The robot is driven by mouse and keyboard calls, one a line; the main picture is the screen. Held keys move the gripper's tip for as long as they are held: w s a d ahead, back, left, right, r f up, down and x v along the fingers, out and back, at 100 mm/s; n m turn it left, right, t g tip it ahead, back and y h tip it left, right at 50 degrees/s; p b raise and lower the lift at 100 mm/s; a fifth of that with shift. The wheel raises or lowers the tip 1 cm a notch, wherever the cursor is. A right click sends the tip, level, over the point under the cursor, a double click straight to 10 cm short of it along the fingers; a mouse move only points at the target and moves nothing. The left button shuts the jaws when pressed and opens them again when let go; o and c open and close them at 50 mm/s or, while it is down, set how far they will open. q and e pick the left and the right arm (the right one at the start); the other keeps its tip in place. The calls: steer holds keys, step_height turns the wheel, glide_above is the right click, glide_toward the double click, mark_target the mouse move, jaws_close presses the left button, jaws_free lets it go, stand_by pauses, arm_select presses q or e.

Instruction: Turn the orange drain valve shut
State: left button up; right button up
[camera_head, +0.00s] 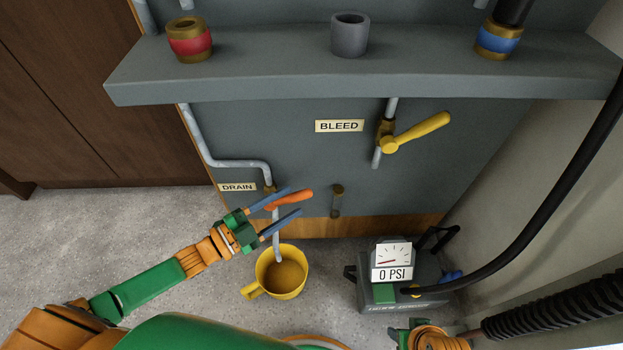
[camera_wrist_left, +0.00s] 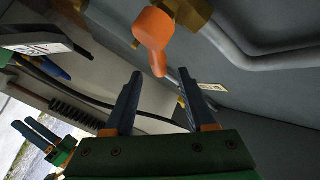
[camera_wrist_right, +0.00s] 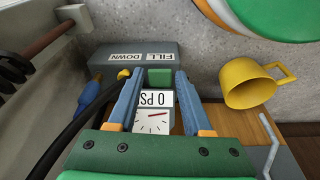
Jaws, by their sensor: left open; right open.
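The orange drain valve handle (camera_head: 289,199) sits on a brass body (camera_head: 269,189) on the grey pipe beside the DRAIN label (camera_head: 237,187). It sticks out to the right, across the pipe, in the head view. My left gripper (camera_head: 292,204) is open, with its blue fingers on either side of the handle in that view. In the left wrist view the orange handle (camera_wrist_left: 152,32) shows beyond the open fingertips, and I see no contact. My right gripper (camera_wrist_right: 154,82) is open and empty, facing the pump box with the gauge.
A yellow mug (camera_head: 283,276) stands on the floor under the drain pipe. A yellow BLEED handle (camera_head: 417,132) is higher right. The pump (camera_head: 393,285) reads 0 PSI, and its black hose (camera_head: 545,210) runs up right. A grey shelf (camera_head: 360,75) overhangs the panel.

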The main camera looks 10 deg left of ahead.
mark_target(298, 199)
arm_select(q)
steer(key=b+x, duration=0.1)
steer(key=x, duration=0.4)
steer(key=shift+d, duration=0.1)
jaws_close()
arm_select(e)
steer(key=v, duration=0.3)
steer(key=shift+w+a+r, duration=0.1)
steer(key=shift+w+r, duration=0.1)
stand_by(0.7)
